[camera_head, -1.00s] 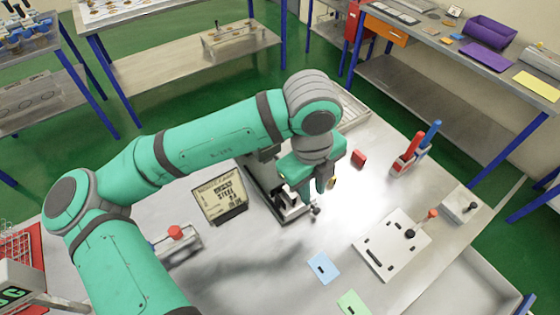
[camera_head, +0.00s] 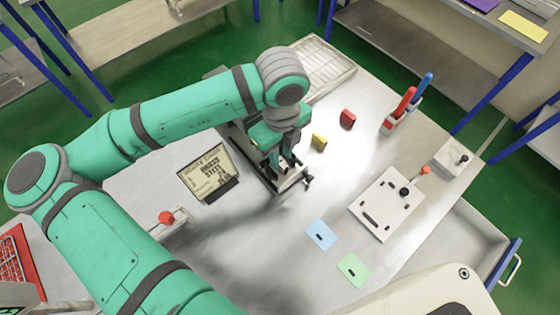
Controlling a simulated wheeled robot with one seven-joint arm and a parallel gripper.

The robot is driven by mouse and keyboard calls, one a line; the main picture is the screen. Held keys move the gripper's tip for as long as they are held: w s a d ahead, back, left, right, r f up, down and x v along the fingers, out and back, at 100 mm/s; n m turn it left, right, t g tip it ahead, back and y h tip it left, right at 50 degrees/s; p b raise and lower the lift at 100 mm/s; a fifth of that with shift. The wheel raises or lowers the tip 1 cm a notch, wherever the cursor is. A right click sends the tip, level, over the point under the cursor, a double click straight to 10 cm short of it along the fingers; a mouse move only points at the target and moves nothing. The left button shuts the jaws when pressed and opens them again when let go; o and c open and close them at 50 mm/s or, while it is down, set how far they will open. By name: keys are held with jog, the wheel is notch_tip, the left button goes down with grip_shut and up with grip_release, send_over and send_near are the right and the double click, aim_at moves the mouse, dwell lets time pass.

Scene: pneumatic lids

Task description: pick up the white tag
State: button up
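I cannot make out a plainly white tag on the bench. Two small flat tags with dark marks lie at the front: a pale blue one (camera_head: 321,234) and a light green one (camera_head: 353,269). My gripper (camera_head: 281,168) points down over a dark metal fixture (camera_head: 262,172) at the bench's middle, left of and behind both tags. Its fingers are small and dark against the fixture, so their opening is unclear. No held thing is visible. My arm hides part of the bench.
A white slotted plate (camera_head: 387,204) with knobs lies right of the tags. A yellow block (camera_head: 319,141) and a red block (camera_head: 347,118) stand behind. Red and blue handled tools (camera_head: 404,105) stand at the back right. A sign (camera_head: 208,173) stands left. An open drawer (camera_head: 463,243) is at right.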

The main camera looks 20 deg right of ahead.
jog(key=shift+w+f, duration=0.1)
jog(key=shift+f, duration=1.75)
grip_shut()
jog(key=shift+r, duration=0.15)
